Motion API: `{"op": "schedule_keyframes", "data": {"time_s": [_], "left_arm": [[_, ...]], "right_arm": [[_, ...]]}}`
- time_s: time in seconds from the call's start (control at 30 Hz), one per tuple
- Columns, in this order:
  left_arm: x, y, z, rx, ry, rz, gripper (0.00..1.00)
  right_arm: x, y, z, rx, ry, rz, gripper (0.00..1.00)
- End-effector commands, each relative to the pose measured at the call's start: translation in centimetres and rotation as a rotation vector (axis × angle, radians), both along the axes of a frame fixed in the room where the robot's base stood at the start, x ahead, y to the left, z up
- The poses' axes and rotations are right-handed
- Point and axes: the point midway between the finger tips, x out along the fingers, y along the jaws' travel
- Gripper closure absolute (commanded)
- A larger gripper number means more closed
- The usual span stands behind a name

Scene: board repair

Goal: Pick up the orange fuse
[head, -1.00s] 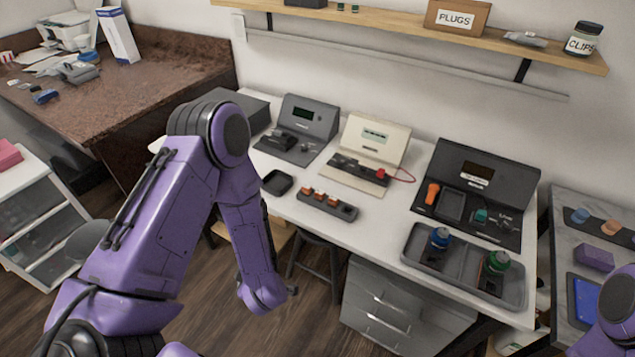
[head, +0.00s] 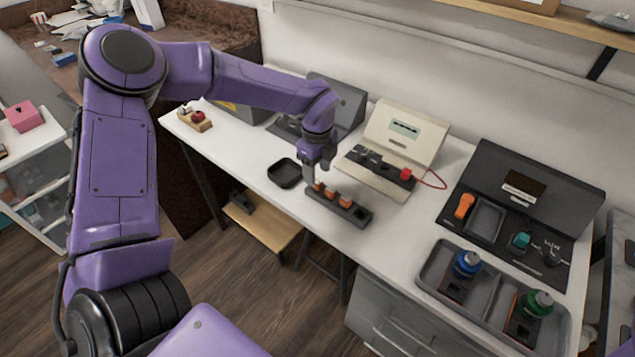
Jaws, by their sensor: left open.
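A dark fuse rack (head: 360,214) lies on the white bench and holds a few small orange fuses, with one orange fuse (head: 346,200) near its middle. Another orange fuse (head: 330,193) is just left of it. My left gripper (head: 314,178) points down over the rack's left end. It is open, with its fingertips close to the leftmost fuse, which it partly hides. I cannot tell whether they touch. My right gripper is out of view.
A small black tray (head: 284,173) sits left of the rack. A cream tester (head: 405,130) with a red lead stands behind. A grey tray (head: 437,262) with two bottles and a dark case (head: 540,185) are to the right.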

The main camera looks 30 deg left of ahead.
Motion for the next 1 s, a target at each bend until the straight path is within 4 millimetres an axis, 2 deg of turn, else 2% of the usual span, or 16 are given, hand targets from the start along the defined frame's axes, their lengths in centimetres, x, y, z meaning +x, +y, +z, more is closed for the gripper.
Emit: {"op": "schedule_keyframes", "data": {"time_s": [0.03,0.17,0.4,0.43,0.57,0.6,0.87,1.0], "left_arm": [[-0.4,0.0,-0.7,0.0,0.005,0.0,0.47],[-0.3,0.0,-2.7,0.0,0.002,0.001,0.47],[-0.3,0.1,-3.1,0.001,0.001,0.002,0.47],[-0.3,0.1,-3.1,0.001,0.001,0.002,0.53],[-0.3,0.1,-3.1,0.001,0.001,0.001,0.96],[-0.4,0.1,-3.1,0.001,0.001,0.001,1.0],[-0.3,0.1,-3.0,0.001,0.0,0.001,1.0],[-0.2,0.1,-1.1,0.001,-0.006,0.001,1.0]], "right_arm": [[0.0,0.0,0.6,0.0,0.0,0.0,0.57],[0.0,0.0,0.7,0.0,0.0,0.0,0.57],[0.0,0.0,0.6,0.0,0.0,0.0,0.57],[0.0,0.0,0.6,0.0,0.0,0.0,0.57],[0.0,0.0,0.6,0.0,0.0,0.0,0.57],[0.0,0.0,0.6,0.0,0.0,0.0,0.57],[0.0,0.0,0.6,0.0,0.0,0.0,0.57],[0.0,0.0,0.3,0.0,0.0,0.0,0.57]]}}
